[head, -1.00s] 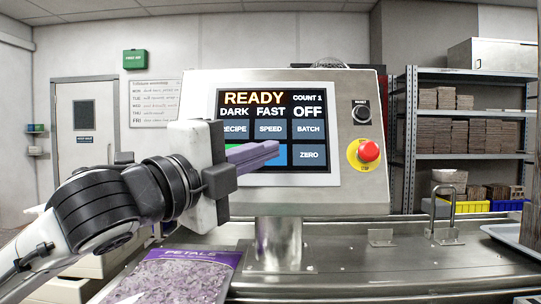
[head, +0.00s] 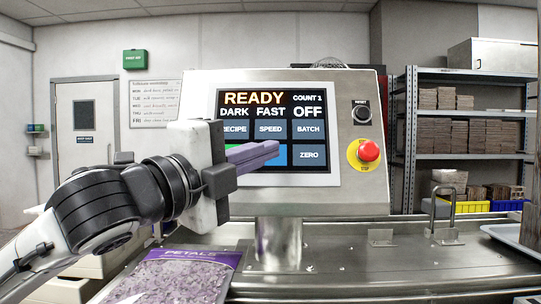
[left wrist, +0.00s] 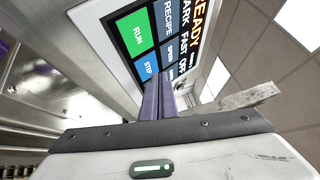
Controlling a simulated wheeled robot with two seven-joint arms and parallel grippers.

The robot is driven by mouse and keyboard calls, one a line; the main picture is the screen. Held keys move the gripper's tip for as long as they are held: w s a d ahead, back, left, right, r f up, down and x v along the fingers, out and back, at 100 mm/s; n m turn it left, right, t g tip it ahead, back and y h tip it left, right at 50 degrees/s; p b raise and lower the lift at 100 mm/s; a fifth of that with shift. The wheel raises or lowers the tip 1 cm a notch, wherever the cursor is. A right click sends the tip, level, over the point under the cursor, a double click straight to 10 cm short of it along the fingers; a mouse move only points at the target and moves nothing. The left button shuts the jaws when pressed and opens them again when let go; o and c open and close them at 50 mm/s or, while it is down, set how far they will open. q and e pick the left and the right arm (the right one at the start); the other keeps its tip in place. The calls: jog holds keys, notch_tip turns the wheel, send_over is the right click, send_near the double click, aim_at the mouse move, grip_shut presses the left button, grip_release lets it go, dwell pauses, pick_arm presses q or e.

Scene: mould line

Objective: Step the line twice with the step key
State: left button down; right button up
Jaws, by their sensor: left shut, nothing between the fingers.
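The control panel (head: 200,85) stands upright on a metal post and its screen (head: 308,130) reads READY, DARK, FAST, OFF and COUNT 1. My left gripper (head: 277,149) is shut and empty, its purple fingers pointing at the lower keys. In the head view the fingers cover most of the green key and part of the blue key (head: 280,157). In the left wrist view the blue STEP key (left wrist: 150,67) and green RUN key (left wrist: 138,33) show, with the fingertips (left wrist: 159,82) close beside STEP. I cannot tell whether they touch the screen. My right gripper is not in view.
A red stop button (head: 369,151) and a black reset knob (head: 362,113) sit right of the screen. A bag of petals (head: 180,275) lies below my left arm on the metal bench (head: 350,260). Shelves (head: 462,157) with stacked brown blocks stand behind.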

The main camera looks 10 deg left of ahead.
pick_arm(q)
jog(key=shift+w, duration=0.1)
dwell(0.7)
jog(key=shift+w+a+f, duration=0.1)
jog(key=shift+w, duration=0.2)
jog(key=shift+w+f+p, duration=0.1)
jog(key=shift+w+p, duration=0.2)
jog(key=shift+p, duration=0.1)
dwell(0.5)
jog(key=shift+s, duration=0.1)
dwell(0.3)
jog(key=shift+s+r+p, duration=0.2)
jog(key=shift+s+p, duration=0.1)
jog(key=shift+s, duration=0.25)
jog(key=s, duration=0.1)
jog(key=s+r+p, duration=0.1)
jog(key=s, duration=0.1)
jog(key=s+d+p, duration=0.1)
jog(key=shift+s+r, duration=0.35)
